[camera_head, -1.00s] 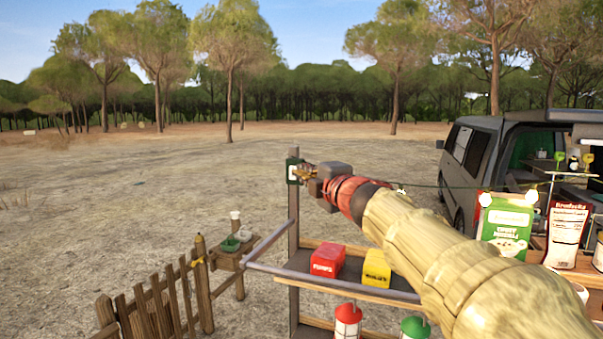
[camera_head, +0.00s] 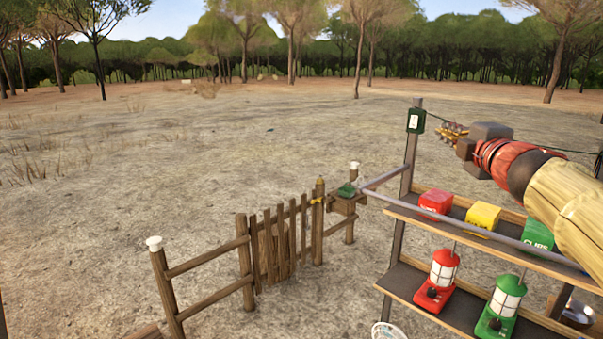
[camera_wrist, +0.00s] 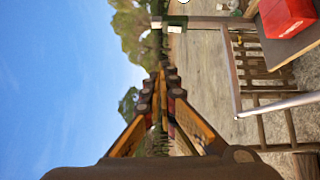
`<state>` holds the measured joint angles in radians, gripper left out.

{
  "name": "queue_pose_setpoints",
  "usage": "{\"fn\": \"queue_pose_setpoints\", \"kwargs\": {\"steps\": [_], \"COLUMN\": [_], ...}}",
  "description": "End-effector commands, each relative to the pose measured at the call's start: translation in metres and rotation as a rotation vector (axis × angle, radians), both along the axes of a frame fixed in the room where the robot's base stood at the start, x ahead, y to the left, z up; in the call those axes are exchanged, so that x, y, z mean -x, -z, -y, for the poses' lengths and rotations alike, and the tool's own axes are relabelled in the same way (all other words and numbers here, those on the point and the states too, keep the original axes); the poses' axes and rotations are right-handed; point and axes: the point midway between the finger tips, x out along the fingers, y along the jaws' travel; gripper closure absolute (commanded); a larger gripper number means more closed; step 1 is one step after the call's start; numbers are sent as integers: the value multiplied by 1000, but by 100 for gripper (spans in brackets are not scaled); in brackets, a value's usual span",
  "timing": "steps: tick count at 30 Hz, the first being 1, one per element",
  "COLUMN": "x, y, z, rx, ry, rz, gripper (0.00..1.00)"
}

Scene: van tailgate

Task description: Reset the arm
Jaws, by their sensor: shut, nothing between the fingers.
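My gripper (camera_head: 447,131) is at the end of my outstretched arm, at the upper right of the head view. It is raised above the shelf rack and close to the green box on the rack's post, apart or touching I cannot tell. In the wrist view my gripper (camera_wrist: 160,78) points away from the camera with its fingertips together. Nothing shows between the fingers.
A shelf rack (camera_head: 397,262) carries red (camera_head: 436,201), yellow (camera_head: 483,217) and green boxes (camera_head: 537,233) above, red (camera_head: 437,280) and green lanterns (camera_head: 501,306) below. A green box (camera_head: 416,121) hangs on its post. A wooden fence (camera_head: 207,258) stands left; open ground lies beyond.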

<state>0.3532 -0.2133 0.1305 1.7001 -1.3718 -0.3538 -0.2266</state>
Motion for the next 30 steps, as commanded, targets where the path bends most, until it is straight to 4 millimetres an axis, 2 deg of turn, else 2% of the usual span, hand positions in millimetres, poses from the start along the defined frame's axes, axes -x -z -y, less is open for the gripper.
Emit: {"fn": "queue_pose_setpoints", "kwargs": {"steps": [11, 17, 20, 23, 29, 30], "x": [25, 47, 63, 86, 139, 151], "y": [46, 90, 125, 175, 291, 315], "z": [3, 6, 7, 7, -3, -7], "rx": [-172, -313, -410, -533, -791, -839], "ry": [98, 175, 228, 293, 432, 459], "rz": [1, -16, -37, -71, -181, -209], "gripper": [100, 100, 100, 100, 100, 100]}}
